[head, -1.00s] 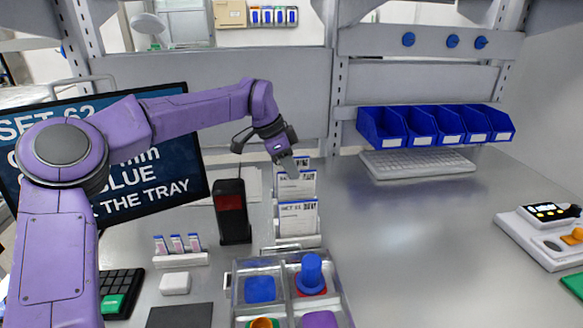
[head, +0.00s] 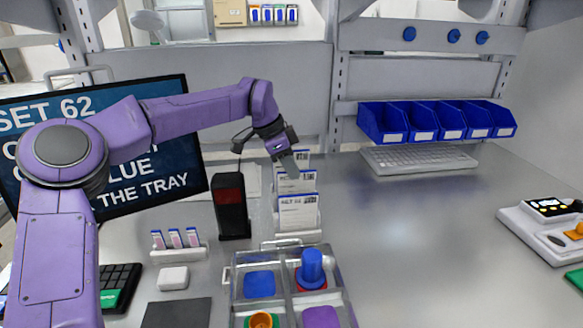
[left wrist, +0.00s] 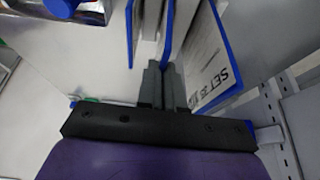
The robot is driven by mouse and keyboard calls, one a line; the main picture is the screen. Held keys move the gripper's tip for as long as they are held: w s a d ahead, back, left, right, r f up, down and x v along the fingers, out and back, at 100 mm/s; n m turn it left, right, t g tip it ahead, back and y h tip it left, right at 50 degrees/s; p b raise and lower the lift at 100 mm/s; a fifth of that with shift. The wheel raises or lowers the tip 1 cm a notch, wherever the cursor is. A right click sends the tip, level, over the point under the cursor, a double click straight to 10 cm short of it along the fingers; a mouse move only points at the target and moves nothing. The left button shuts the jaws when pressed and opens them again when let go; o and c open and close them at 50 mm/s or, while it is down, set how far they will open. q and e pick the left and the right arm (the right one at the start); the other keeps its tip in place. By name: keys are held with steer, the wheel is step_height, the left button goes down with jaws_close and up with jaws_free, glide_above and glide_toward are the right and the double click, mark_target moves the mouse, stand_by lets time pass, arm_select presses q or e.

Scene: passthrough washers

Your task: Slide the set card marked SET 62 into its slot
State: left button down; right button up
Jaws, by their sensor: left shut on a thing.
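Several white set cards with blue top edges stand one behind another in a holder (head: 298,238). The front card (head: 298,215) has small print that seems to read SET 62. The middle card (head: 290,187) and a back card (head: 303,160) stand behind it. My left gripper (head: 286,156) is at the upper part of the rear cards. In the left wrist view its fingers (left wrist: 163,75) are shut on a thin blue-edged card (left wrist: 168,32), seen nearly edge-on, its label unreadable. Beside it on the right is a card marked SET 35 (left wrist: 208,62). My right gripper is out of view.
A black tower with a red panel (head: 231,207) stands just left of the cards. A clear compartment tray (head: 286,300) with coloured parts sits in front. A monitor (head: 150,185) is at the left, blue bins (head: 438,122) at the back right. The right tabletop is largely clear.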

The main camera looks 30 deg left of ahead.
arm_select(q)
steer(key=shift+f, duration=0.35)
steer(key=c, duration=0.6)
jaws_free()
steer(key=shift+c, duration=0.2)
steer(key=shift+r+p, duration=2.6)
steer(key=shift+r, duration=2)
